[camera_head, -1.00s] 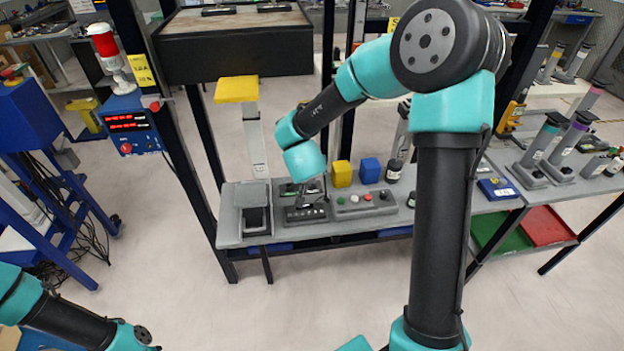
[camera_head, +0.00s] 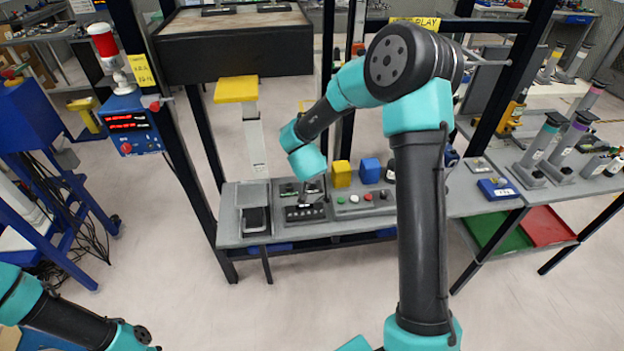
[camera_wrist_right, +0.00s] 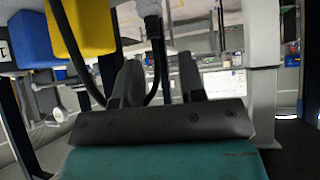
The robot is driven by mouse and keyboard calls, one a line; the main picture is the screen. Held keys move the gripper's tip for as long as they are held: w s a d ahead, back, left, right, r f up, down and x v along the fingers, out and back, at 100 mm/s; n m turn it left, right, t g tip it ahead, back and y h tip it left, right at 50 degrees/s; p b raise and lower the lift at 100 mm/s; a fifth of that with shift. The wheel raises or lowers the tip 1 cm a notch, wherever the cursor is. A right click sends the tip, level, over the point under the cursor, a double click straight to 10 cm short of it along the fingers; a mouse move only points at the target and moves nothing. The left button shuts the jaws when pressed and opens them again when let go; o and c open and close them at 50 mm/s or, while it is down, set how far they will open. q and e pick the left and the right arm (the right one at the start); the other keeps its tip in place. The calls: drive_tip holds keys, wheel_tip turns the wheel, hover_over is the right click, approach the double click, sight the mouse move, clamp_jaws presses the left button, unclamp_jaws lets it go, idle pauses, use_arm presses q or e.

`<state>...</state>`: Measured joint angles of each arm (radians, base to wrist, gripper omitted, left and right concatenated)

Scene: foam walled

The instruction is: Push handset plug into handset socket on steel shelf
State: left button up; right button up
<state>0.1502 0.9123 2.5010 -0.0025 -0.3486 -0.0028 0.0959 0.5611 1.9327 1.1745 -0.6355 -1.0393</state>
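The steel shelf (camera_head: 350,222) stands at mid-picture in the head view. My right gripper (camera_wrist_right: 158,80) is over its dark panel unit (camera_head: 304,213), beside the black handset-like piece (camera_head: 256,219) in a grey cradle. In the right wrist view its fingers stand apart. A dark plug end (camera_wrist_right: 152,22) with a black cable (camera_wrist_right: 157,62) shows beyond and between them, with gaps on both sides. I cannot make out the handset socket. Only links of my left arm show at the lower left of the head view; its gripper is out of view.
A yellow block (camera_head: 341,174) and a blue block (camera_head: 370,171) stand behind a grey button box (camera_head: 364,204). A yellow-topped post (camera_head: 236,89) rises behind the cradle. A dark overhead box (camera_head: 235,50) and uprights frame the space. Open floor lies in front.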

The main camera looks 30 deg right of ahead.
drive_tip(key=x, duration=0.4)
drive_tip(key=shift+w+d, duration=0.15)
drive_tip(key=shift+d, duration=0.1)
clamp_jaws()
idle(0.4)
